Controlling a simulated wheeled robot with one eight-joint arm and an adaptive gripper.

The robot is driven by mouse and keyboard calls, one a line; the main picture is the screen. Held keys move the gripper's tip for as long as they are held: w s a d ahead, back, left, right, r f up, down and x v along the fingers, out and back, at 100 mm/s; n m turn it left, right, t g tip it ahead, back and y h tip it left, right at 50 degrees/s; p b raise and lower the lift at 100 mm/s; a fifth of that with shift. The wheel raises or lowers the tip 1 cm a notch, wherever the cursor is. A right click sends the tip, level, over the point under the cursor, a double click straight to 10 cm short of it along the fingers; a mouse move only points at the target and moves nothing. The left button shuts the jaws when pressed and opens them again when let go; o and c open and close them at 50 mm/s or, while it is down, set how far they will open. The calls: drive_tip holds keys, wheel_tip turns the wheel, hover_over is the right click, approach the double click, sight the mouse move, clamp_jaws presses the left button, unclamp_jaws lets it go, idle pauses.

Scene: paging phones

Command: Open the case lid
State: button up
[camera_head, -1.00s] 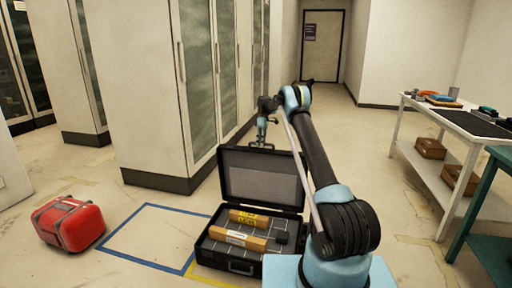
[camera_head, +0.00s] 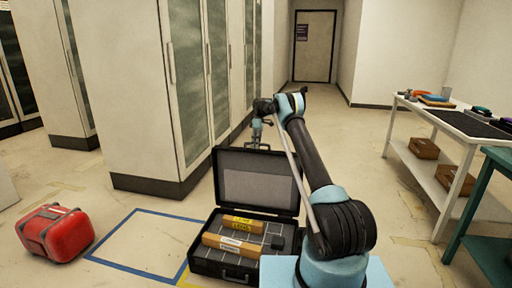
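The black case (camera_head: 226,270) stands on the floor in front of me, just left of my arm's base. Its lid (camera_head: 258,181) is up, standing roughly upright at the back with its grey inner side toward me. Inside lie two labelled tan boxes and a small dark block (camera_head: 277,242). The boxes are a yellow-labelled one (camera_head: 243,223) and a white-labelled one (camera_head: 232,246). My gripper (camera_head: 258,143) hangs above and behind the lid's top edge. It is small and dark there, and its fingers are too unclear to read.
A blue taped outline (camera_head: 117,264) marks empty floor left of the case. A red bag (camera_head: 56,232) lies farther left. Tall cabinets (camera_head: 140,90) stand behind. A white table (camera_head: 462,122) and a green table (camera_head: 494,244) stand at right.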

drive_tip(key=shift+s+a+r, duration=0.1)
drive_tip(key=shift+r, duration=0.1)
drive_tip(key=shift+r, duration=0.15)
wheel_tip(320, 180, up, 9)
drive_tip(key=shift+r, duration=0.2)
idle(0.4)
